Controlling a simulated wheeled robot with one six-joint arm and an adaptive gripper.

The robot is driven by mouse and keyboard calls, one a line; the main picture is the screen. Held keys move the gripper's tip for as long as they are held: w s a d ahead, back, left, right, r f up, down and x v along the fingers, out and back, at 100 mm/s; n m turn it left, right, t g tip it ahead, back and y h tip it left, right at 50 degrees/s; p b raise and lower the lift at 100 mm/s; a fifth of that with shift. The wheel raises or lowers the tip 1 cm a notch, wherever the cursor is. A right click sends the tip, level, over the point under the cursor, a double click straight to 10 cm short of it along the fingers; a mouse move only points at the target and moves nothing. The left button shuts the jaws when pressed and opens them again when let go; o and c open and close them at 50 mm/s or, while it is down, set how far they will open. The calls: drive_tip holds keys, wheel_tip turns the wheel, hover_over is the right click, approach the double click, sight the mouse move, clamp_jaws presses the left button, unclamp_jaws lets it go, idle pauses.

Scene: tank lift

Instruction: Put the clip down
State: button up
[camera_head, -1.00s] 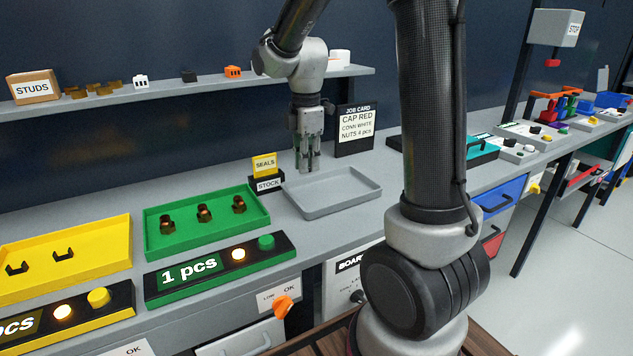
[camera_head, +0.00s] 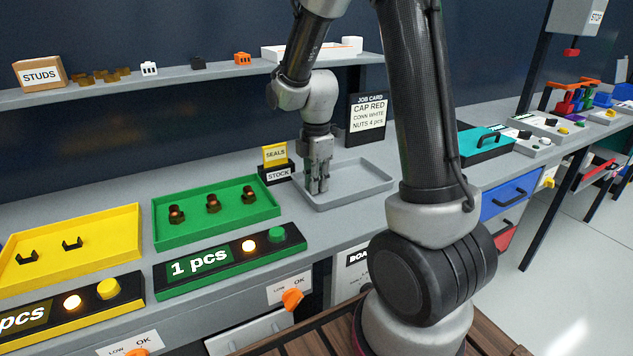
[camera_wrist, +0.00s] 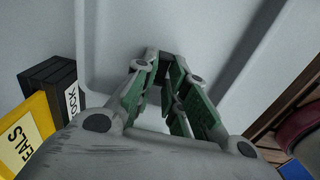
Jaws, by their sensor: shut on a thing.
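My gripper (camera_head: 317,188) points down over the left part of the grey tray (camera_head: 378,181), its fingertips low and close to the tray floor. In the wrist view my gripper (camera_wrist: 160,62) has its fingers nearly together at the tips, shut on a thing. The held clip is mostly hidden between the fingers, and I cannot make out its shape or whether it touches the tray. Two black clips, a left one (camera_head: 27,258) and a right one (camera_head: 72,244), lie in the yellow tray (camera_head: 125,235) at left.
The SEALS and STOCK blocks (camera_head: 276,174) stand just left of the grey tray. The job card (camera_head: 367,118) stands behind the grey tray. The visible grey tray floor looks empty beside my gripper.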

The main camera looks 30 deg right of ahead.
drive_tip(key=shift+f, duration=0.1)
drive_tip(key=o, duration=0.7)
drive_tip(key=s+r+m+t, duration=0.1)
drive_tip(key=s+r+m, duration=0.3)
drive_tip(key=r, duration=1.2)
drive_tip(key=s+d+r+m+t, duration=0.2)
drive_tip(key=s+m+t, duration=0.1)
drive_tip(key=s+m, duration=1.1)
drive_tip(key=s, duration=0.2)
drive_tip(key=shift+s+r, duration=0.2)
drive_tip(key=shift+s, duration=0.1)
